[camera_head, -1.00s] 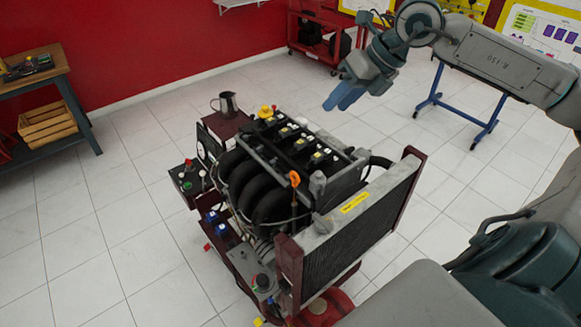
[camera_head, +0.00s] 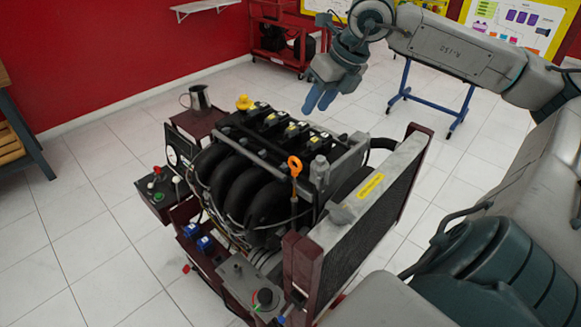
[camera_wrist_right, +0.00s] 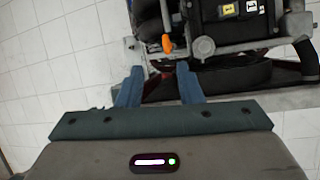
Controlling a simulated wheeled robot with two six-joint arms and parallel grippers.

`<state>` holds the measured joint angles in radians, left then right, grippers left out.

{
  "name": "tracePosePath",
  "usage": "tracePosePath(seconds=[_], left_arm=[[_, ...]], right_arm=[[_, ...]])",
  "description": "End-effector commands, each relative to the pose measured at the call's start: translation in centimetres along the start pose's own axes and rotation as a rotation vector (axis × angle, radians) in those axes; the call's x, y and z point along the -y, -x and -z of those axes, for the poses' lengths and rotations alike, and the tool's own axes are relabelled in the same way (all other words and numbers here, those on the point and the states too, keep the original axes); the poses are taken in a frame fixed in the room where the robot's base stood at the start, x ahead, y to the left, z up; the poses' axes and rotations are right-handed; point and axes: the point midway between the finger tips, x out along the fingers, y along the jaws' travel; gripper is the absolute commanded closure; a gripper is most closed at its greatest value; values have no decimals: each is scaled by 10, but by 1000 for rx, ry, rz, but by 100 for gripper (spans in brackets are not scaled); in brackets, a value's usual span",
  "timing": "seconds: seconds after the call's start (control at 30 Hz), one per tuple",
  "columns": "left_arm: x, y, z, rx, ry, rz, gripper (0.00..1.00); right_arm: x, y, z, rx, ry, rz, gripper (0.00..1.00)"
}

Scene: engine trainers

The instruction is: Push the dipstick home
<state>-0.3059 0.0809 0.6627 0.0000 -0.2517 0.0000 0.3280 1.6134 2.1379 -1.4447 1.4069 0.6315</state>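The dipstick (camera_head: 294,166) has an orange ring handle on a thin stem, standing upright at the near side of the engine (camera_head: 262,165), beside the black intake pipes. How far it sits in its tube I cannot tell. In the right wrist view its orange handle (camera_wrist_right: 167,44) shows ahead of the fingers, near the top. My right gripper (camera_head: 320,98) is open and empty, held above and beyond the engine in the head view. In the wrist view the fingers (camera_wrist_right: 159,84) are spread apart and do not touch the handle. My left gripper is not in view.
A radiator (camera_head: 375,205) with a yellow label stands at the engine's near right. A yellow cap (camera_head: 244,102) and a metal jug (camera_head: 198,99) are at the far left of the stand. A control box (camera_head: 160,192) sticks out left. Open tiled floor surrounds the stand.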

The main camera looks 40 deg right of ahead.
Motion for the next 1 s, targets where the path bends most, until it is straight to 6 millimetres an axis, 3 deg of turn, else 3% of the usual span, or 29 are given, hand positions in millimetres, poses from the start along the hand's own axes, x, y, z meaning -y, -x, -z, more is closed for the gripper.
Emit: tracePosePath(seconds=[0.03,0.1,0.3,0.53,1.0], left_arm=[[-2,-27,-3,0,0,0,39],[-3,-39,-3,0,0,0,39],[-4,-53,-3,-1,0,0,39],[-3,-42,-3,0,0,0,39],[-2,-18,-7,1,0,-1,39]], right_arm=[[5,-25,10,0,0,0,67],[7,-36,15,0,0,0,67],[9,-50,21,0,0,0,67],[8,-58,19,-3,1,-4,67],[8,-107,20,-1,-1,-6,67]])
